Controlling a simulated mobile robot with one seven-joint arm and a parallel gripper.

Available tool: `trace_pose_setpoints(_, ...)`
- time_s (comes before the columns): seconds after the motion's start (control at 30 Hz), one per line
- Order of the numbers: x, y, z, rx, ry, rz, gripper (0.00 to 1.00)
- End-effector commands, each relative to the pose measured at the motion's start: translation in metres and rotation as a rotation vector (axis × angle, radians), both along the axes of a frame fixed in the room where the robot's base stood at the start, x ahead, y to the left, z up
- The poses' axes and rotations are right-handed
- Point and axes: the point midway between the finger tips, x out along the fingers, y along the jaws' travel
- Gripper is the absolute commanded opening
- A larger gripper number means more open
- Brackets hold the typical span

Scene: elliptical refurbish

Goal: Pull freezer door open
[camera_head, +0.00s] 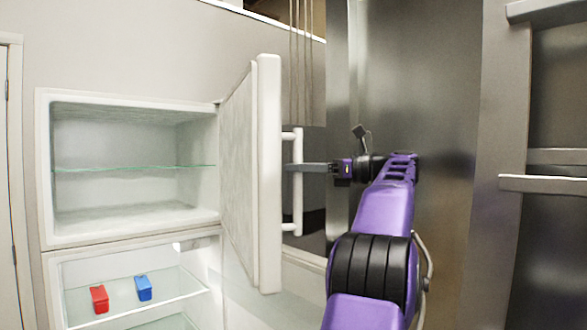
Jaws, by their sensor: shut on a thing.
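The white freezer door (268,180) is swung wide open on the upper compartment (130,205), hinged at that compartment's right side and seen nearly edge-on. Its white bar handle (298,215) is upright on the door's outer face, to the right. My gripper (298,167) reaches in from the right and is shut on the handle near its middle. The fingertips are partly hidden at the handle. The upper compartment is empty, with one glass shelf (135,168).
Below, the lower compartment is open too, with a red box (99,299) and a blue box (144,288) on a shelf. Tall metallic cabinet fronts (430,90) stand close behind and right of my arm. A white door frame (14,160) is at the far left.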

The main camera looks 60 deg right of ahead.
Motion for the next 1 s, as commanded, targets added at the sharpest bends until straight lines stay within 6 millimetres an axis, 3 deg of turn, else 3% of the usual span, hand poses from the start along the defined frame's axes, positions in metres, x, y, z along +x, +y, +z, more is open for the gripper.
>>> trace_pose_setpoints(0.53, 0.0006, -0.0033, 0.0029, -0.002, -0.006, -0.003, 0.0)
trace_pose_setpoints(0.57, 0.0006, -0.0033, 0.0029, -0.002, -0.006, -0.003, 0.32)
trace_pose_setpoints(0.7, 0.0001, -0.0034, 0.002, -0.002, -0.004, -0.002, 0.57)
trace_pose_setpoints(1.0, -0.0005, -0.0036, 0.0007, -0.001, -0.001, -0.001, 0.57)
